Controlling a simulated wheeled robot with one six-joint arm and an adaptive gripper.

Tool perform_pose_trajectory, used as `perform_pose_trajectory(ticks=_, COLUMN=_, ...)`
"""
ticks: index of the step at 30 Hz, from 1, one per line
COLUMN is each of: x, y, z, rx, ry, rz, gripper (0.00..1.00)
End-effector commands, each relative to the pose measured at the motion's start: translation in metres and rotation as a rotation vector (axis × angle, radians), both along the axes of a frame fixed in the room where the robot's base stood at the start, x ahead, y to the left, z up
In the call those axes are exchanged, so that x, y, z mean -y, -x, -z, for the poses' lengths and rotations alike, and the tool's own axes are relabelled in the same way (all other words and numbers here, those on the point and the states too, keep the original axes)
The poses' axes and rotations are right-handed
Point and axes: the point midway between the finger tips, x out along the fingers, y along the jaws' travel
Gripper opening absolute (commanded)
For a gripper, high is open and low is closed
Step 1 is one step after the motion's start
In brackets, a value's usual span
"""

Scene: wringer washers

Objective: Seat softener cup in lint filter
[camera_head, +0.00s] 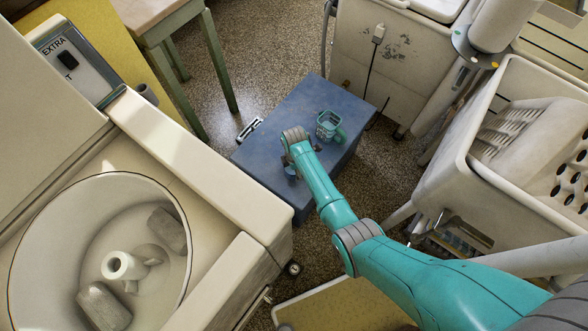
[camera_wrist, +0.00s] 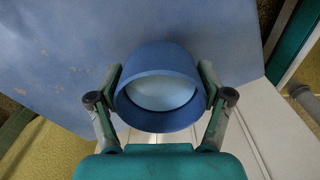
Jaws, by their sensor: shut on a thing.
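My gripper (camera_wrist: 160,86) is shut on a blue round cup (camera_wrist: 154,58), which I take to be the softener cup. One finger presses each side. Its open, pale blue inside faces the wrist camera. In the head view my gripper (camera_head: 292,165) is over the left part of a blue bench top, and the arm mostly hides the cup (camera_head: 290,171). A teal cup-shaped piece with a side handle (camera_head: 329,127) stands on the bench to the upper right of my gripper, apart from it. It may be the lint filter; I cannot tell for sure.
The blue bench (camera_head: 262,158) has bare top around my gripper. A small white-and-dark item (camera_head: 249,129) is at its left edge. An open washer tub (camera_head: 60,215) stands at left, another washer (camera_head: 385,60) behind. A white basin with a perforated insert (camera_head: 480,120) is at right.

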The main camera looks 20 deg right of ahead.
Motion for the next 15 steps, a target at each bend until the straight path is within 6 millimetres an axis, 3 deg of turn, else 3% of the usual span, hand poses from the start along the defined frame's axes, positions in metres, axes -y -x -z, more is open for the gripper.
perform_pose_trajectory(ticks=15, x=0.000, y=0.000, z=-0.013, rx=0.001, ry=0.000, rz=0.000, gripper=0.45)
